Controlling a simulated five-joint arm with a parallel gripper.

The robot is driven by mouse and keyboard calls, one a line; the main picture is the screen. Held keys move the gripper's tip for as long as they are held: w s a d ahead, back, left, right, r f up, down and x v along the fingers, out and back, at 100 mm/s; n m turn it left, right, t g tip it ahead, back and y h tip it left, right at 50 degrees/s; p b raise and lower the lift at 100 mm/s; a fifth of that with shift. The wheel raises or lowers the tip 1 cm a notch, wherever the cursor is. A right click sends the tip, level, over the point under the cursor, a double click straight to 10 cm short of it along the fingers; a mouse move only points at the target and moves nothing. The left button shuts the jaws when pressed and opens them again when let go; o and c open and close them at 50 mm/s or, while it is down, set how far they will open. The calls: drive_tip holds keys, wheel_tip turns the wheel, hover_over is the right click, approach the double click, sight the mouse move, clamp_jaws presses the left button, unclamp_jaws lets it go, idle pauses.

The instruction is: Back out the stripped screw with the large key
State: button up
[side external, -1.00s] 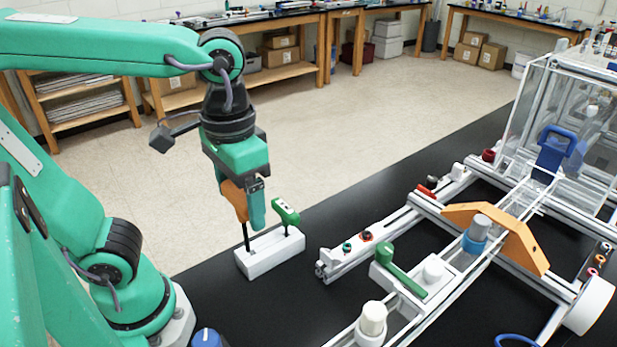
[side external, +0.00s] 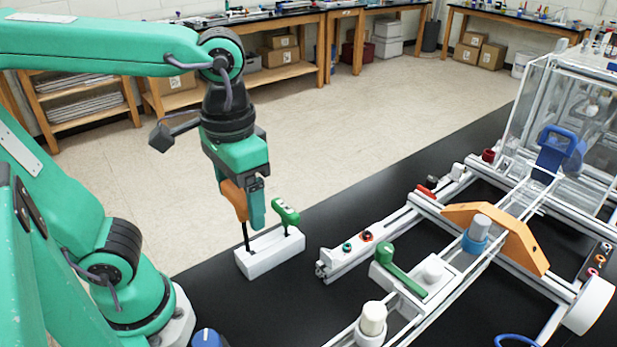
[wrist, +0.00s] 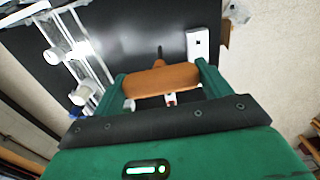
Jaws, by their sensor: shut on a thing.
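My gripper (side external: 247,206) is shut on the orange handle of a key (side external: 234,200), pointing down at the left end of a white block (side external: 268,257). The key's thin black shaft reaches down to the block; I cannot tell how deep it sits. In the wrist view the orange handle (wrist: 160,80) lies across between my green fingers. A green-handled key (side external: 286,211) stands in the block's right end, and its handle looks smaller. I cannot make out which fastener is the stripped screw.
The aluminium extrusion frame (side external: 447,255) fills the right of the black table (side external: 215,300). On it are a green lever (side external: 400,270), an orange bracket (side external: 500,228), white knobs and small coloured rings. A clear box (side external: 520,110) stands behind. Black table is bare around the block.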

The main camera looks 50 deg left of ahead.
drive_tip(key=shift+w, duration=0.15)
drive_tip(key=w+d+f+n, duration=0.1)
drive_tip(key=w+f+n, duration=0.2)
drive_tip(key=w, duration=1)
drive_tip(key=w+f+n, duration=0.3)
drive_tip(key=w, duration=1.1)
drive_tip(key=shift+w+d, duration=0.3)
drive_tip(key=shift+d, duration=0.05)
drive_tip(key=shift+f, duration=0.15)
drive_tip(key=shift+f, duration=2.65)
drive_tip(key=shift+f, duration=0.7)
